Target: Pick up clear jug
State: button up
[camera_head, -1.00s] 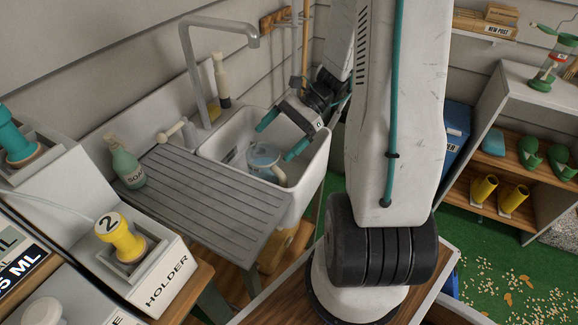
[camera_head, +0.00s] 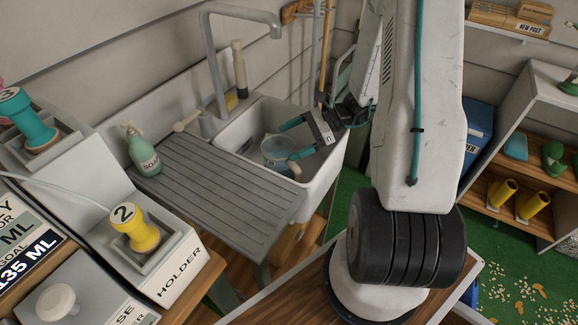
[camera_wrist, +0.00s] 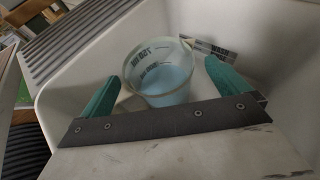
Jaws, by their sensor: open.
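The clear jug (camera_head: 276,150) stands in the white sink basin, with pale blue liquid inside. In the wrist view the jug (camera_wrist: 160,75) shows its open rim, dark markings and the blue liquid, just beyond and between the two teal fingers. My gripper (camera_head: 288,138) is open over the basin, with its fingers apart close to the jug. In the wrist view my gripper (camera_wrist: 158,90) spans the jug with a finger on either side. I cannot tell whether either finger touches it. The jug's lower part is partly hidden by the gripper's plate in the wrist view.
The white sink (camera_head: 322,170) has raised walls around the jug. A grey ridged drainboard (camera_head: 215,180) lies to its left, with a green soap bottle (camera_head: 144,153). The tap (camera_head: 215,60) arches above the basin's left side. A label card (camera_wrist: 208,50) sits behind the jug.

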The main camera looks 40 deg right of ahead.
aim_at(276, 147)
jog(key=x, duration=0.5)
jog(key=shift+w+a+f, duration=0.1)
jog(key=shift+a+f, duration=0.1)
jog(key=shift+a, duration=0.1)
jog(key=shift+c, duration=0.3)
jog(key=c, duration=1.9)
jog(key=shift+r, duration=0.1)
